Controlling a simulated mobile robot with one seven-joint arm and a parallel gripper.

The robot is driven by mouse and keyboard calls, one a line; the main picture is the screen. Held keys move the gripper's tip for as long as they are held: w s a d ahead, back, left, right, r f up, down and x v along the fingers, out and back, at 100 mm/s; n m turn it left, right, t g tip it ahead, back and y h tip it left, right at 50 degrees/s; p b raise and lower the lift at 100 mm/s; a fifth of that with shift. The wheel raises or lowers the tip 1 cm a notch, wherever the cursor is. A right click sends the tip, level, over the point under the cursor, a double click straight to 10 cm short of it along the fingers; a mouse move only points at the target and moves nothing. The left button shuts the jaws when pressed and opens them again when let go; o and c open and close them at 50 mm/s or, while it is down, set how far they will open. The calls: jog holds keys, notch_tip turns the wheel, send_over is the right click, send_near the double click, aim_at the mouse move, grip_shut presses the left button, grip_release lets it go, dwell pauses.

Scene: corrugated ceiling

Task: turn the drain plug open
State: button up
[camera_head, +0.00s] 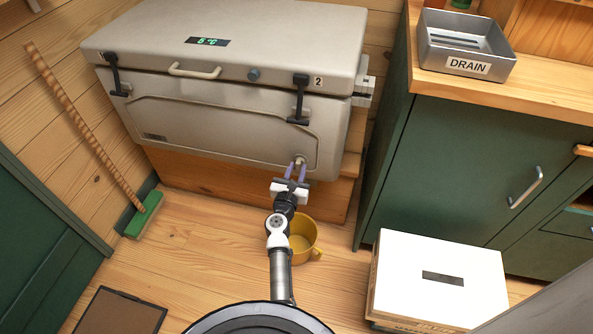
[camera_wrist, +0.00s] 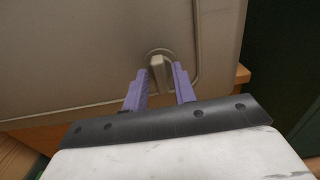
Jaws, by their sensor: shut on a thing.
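The drain plug (camera_head: 299,161) is a small pale knob low on the front of the beige cooler (camera_head: 215,125), near its right end. In the wrist view the plug (camera_wrist: 158,68) has a raised grip bar standing nearly upright inside a round collar. My gripper (camera_head: 296,169) reaches up to it from below, its purple fingers on either side of the plug. In the wrist view my gripper (camera_wrist: 160,74) is shut on the plug's grip bar. The exact finger contact is hard to see.
A yellow mug (camera_head: 303,240) stands on the floor below the plug, partly behind my arm. A white-topped box (camera_head: 440,280) is at the right, before the green cabinet (camera_head: 470,160). A grey DRAIN tray (camera_head: 430,52) sits on the counter. A green broom (camera_head: 145,215) leans at left.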

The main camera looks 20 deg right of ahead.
jog(key=c, duration=0.4)
jog(key=shift+n, duration=0.4)
jog(key=n+p, duration=0.2)
jog(key=n, duration=0.1)
jog(key=shift+r+n, duration=0.1)
jog(key=shift+n, duration=0.2)
jog(key=n+p, duration=0.1)
jog(key=n, duration=0.3)
jog(key=n+p, duration=0.2)
jog(key=n, duration=0.3)
jog(key=n+p, duration=0.2)
jog(key=n, duration=0.2)
jog(key=shift+w+a+f, duration=0.1)
jog(key=shift+w+f, duration=0.05)
jog(key=shift+f, duration=0.1)
jog(key=shift+n, duration=0.4)
